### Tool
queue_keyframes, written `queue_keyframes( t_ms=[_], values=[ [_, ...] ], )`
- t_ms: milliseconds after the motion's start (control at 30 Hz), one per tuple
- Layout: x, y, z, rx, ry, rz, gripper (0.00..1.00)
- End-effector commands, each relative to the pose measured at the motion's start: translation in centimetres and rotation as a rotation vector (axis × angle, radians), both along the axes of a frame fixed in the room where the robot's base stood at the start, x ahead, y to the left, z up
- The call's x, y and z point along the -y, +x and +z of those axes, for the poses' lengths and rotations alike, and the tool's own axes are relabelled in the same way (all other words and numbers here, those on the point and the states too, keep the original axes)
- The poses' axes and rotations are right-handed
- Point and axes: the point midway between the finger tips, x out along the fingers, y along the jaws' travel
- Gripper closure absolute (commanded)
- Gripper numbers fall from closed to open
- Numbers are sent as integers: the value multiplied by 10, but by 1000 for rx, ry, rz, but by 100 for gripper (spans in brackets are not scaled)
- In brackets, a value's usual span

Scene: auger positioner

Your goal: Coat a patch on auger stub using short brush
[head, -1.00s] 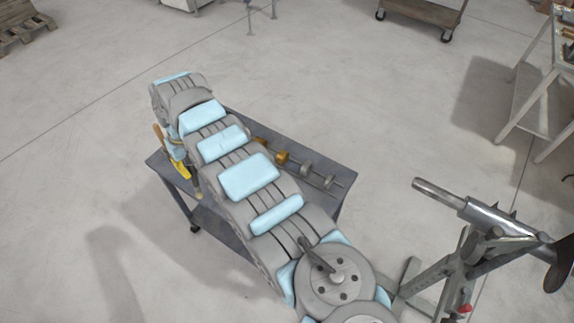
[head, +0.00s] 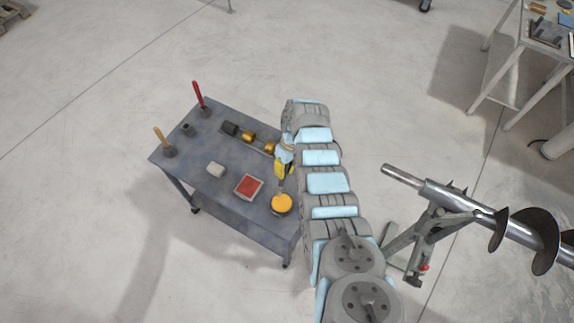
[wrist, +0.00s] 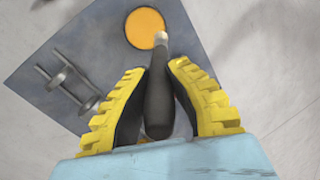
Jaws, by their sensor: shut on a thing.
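My gripper (head: 283,172) is shut on the short brush (wrist: 160,95), above the near right part of the grey cart. In the wrist view the brush's dark handle lies between the yellow finger pads, and its pale tip points away from my gripper. The tip overlaps the edge of a round orange-topped pot (wrist: 147,28); I cannot tell whether they touch. In the head view the pot (head: 281,204) stands just below the brush. The auger stub (head: 404,176) is the bare grey shaft end on the stand at right, apart from my gripper.
Spiral flights (head: 525,238) extend right of the stub.

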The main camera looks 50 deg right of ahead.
Motion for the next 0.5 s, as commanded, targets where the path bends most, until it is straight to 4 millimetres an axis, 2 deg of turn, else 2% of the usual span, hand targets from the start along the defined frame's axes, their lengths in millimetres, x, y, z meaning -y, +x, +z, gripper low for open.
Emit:
queue_keyframes(
  t_ms=[133,500],
  values=[
    [5,-9,-1,0,5,-2,100],
    [4,-10,-24,-1,7,-2,100]
  ],
)
